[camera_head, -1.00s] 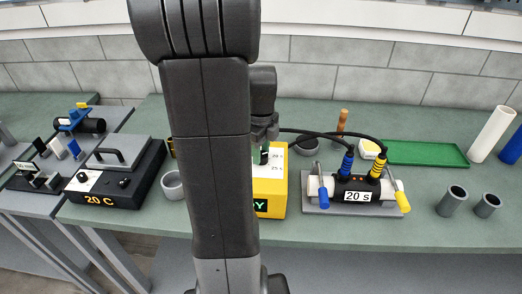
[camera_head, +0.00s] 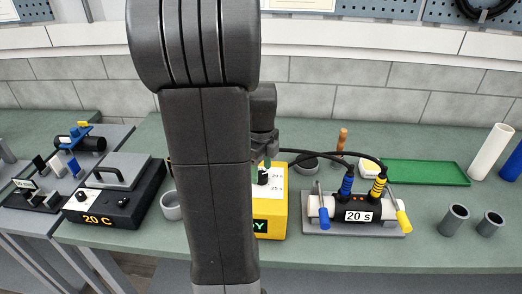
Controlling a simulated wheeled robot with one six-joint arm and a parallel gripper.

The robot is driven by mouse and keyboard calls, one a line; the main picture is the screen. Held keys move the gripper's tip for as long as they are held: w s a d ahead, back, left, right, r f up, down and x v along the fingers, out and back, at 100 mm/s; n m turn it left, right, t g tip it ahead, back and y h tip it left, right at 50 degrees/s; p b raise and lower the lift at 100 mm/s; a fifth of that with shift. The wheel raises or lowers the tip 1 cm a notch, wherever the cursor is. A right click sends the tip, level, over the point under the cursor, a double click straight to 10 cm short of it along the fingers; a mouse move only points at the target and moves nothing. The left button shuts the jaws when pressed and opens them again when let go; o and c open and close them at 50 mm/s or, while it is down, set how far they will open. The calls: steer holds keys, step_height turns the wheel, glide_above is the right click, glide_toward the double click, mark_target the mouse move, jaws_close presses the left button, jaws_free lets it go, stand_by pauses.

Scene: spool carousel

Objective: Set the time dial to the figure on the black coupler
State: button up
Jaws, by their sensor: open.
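The black coupler (camera_head: 358,201) sits on a grey base at the middle right, with a white label reading "20 s". A blue-ended and a yellow-ended cable plug into its top. The yellow control box (camera_head: 277,216) stands left of it, partly hidden behind my arm; its display shows only a final "Y" in green. The time dial (camera_head: 263,178) is a dark knob on the box's white top plate; its setting cannot be read. My gripper (camera_head: 264,163) is open just above the dial, its fingertips partly hidden; I cannot tell whether they touch it.
A black unit (camera_head: 121,205) reading "20 C" stands left. Grey cups (camera_head: 453,219) and a green tray (camera_head: 425,172) lie right. Black cables run from behind the box to the coupler. My arm hides the bench's middle.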

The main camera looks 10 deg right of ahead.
mark_target(261, 174)
step_height(261, 174, up, 13)
steer(key=shift+b, duration=0.3)
steer(key=shift+f, duration=0.1)
step_height(261, 174, down, 14)
steer(key=shift+r+p, duration=0.1)
steer(key=shift+p, duration=0.25)
stand_by(0.3)
